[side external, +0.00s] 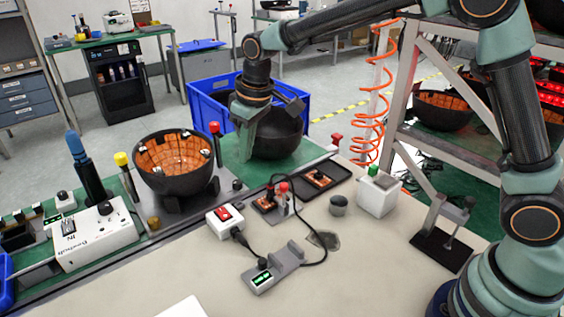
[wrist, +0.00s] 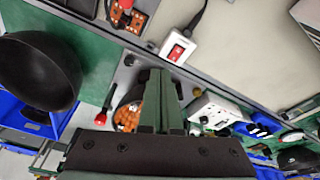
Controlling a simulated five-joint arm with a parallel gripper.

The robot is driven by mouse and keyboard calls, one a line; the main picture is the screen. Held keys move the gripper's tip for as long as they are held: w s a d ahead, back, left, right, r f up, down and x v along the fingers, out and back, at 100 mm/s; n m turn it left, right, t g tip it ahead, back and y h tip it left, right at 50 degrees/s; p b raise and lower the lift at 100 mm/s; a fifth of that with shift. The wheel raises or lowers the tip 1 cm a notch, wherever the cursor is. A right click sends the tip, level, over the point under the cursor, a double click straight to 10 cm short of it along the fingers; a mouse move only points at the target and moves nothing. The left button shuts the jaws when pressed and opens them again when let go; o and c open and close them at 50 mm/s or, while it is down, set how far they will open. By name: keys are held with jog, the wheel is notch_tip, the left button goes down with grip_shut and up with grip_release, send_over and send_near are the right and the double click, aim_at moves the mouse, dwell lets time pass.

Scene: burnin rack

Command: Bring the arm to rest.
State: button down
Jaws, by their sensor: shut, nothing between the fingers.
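My gripper (side external: 246,150) hangs from the raised arm, fingers pointing down, over the green mat between two bowls. In the wrist view my gripper (wrist: 159,74) shows its two green fingers together, with nothing between them. A dark bowl lined with orange boards (side external: 172,186) stands left of my gripper in the side view. In the wrist view the fingers partly hide its orange lining (wrist: 128,117). A plain dark bowl (side external: 278,138) stands just behind and right of my gripper; it also shows at the left of the wrist view (wrist: 35,75).
A blue crate (side external: 208,98) is behind the plain bowl. Red-topped posts (side external: 215,148) rise near the bowls. A red-switch box (side external: 224,222), a cable and a grey cradle (side external: 274,268) lie on the bench. A metal rack (side external: 421,110) with an orange coiled hose (side external: 374,95) stands right.

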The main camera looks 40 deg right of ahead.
jog(key=s+d+r+m+t, duration=0.2)
jog(key=s+d+r, duration=0.6)
jog(key=s+d, duration=0.1)
jog(key=s+d+m, duration=0.1)
jog(key=s+d, duration=0.2)
jog(key=s, duration=0.2)
jog(key=s+d+f+m+t, duration=0.1)
jog(key=s+d, duration=0.2)
jog(key=s, duration=0.2)
jog(key=shift+s+f+m+h, duration=0.2)
jog(key=shift+s+m+h, duration=0.2)
